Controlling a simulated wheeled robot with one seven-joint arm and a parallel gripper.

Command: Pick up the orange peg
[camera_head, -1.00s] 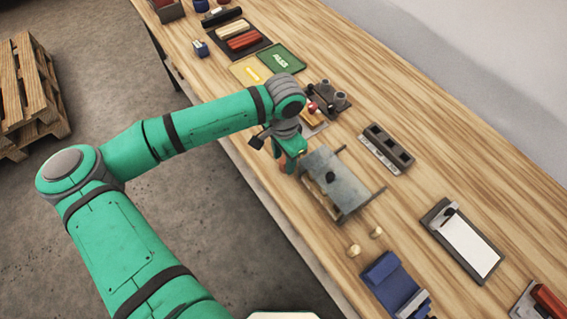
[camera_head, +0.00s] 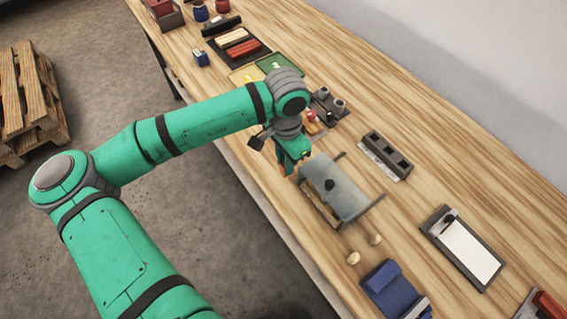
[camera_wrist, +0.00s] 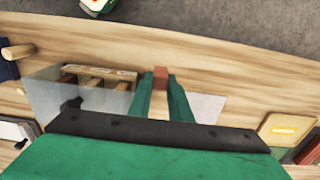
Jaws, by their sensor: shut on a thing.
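The orange peg (camera_wrist: 160,73) shows as a reddish-orange end between the tips of my gripper's green fingers in the wrist view. My gripper (camera_wrist: 160,82) is shut on it. The rest of the peg is hidden by the fingers. In the head view my gripper (camera_head: 288,168) is near the table's front edge, at the left end of a grey box with a black knob (camera_head: 345,190). A little orange shows beside its fingers there. I cannot tell how far the peg is above the table.
The box's see-through cover (camera_wrist: 45,97) and wooden pieces lie left of my fingers in the wrist view. Two small wooden knobs (camera_head: 353,258), a dark socketed block (camera_head: 387,152), a clipboard (camera_head: 468,245) and a blue item (camera_head: 393,288) are nearby.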

